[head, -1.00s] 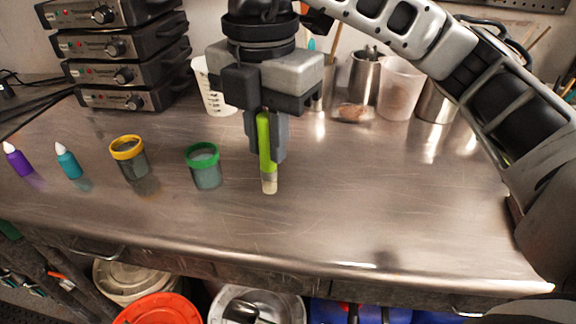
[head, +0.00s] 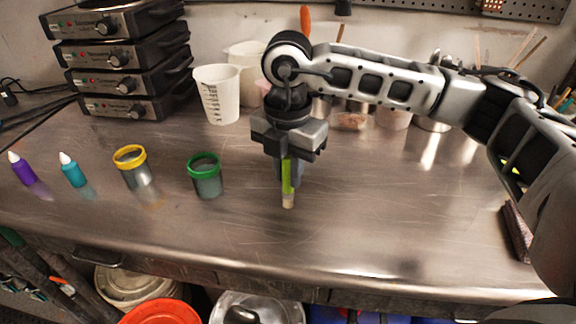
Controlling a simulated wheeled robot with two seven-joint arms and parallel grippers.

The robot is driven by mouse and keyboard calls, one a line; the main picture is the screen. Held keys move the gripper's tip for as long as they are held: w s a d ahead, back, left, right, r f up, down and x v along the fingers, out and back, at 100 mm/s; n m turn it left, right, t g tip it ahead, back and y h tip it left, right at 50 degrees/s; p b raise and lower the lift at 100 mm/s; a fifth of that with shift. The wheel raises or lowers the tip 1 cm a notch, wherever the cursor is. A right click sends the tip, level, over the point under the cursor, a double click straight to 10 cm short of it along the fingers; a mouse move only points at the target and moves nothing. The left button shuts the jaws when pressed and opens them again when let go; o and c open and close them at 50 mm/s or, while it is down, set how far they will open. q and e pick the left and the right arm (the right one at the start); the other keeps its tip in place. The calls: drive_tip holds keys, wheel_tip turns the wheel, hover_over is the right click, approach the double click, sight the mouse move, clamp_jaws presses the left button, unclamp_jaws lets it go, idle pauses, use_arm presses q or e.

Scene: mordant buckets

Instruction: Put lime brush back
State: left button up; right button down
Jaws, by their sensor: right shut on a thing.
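The lime brush (head: 287,178) hangs upright with its pale bristles down. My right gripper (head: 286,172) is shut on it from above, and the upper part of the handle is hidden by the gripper. The bristle tip is close to the steel bench; I cannot tell whether it touches. A jar with a green rim (head: 205,176) stands to the left of the brush, and a jar with a yellow rim (head: 133,167) stands farther left. My left gripper does not show.
A teal bottle (head: 72,170) and a purple bottle (head: 22,169) stand at the far left. A white measuring beaker (head: 218,94) and stacked black devices (head: 117,55) stand behind. The steel bench (head: 400,215) is clear at front right.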

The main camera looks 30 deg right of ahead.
drive_tip(key=shift+f, duration=0.2)
drive_tip(key=c, duration=1.3)
unclamp_jaws()
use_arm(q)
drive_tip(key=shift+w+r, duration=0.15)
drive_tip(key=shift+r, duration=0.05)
use_arm(e)
drive_tip(key=shift+r, duration=0.55)
wheel_tip(320, 180, up, 11)
drive_tip(key=shift+f+b, duration=0.2)
drive_tip(key=shift+b, duration=0.15)
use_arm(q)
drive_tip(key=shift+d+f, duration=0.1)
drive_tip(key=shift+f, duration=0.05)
use_arm(e)
drive_tip(key=shift+r, duration=0.35)
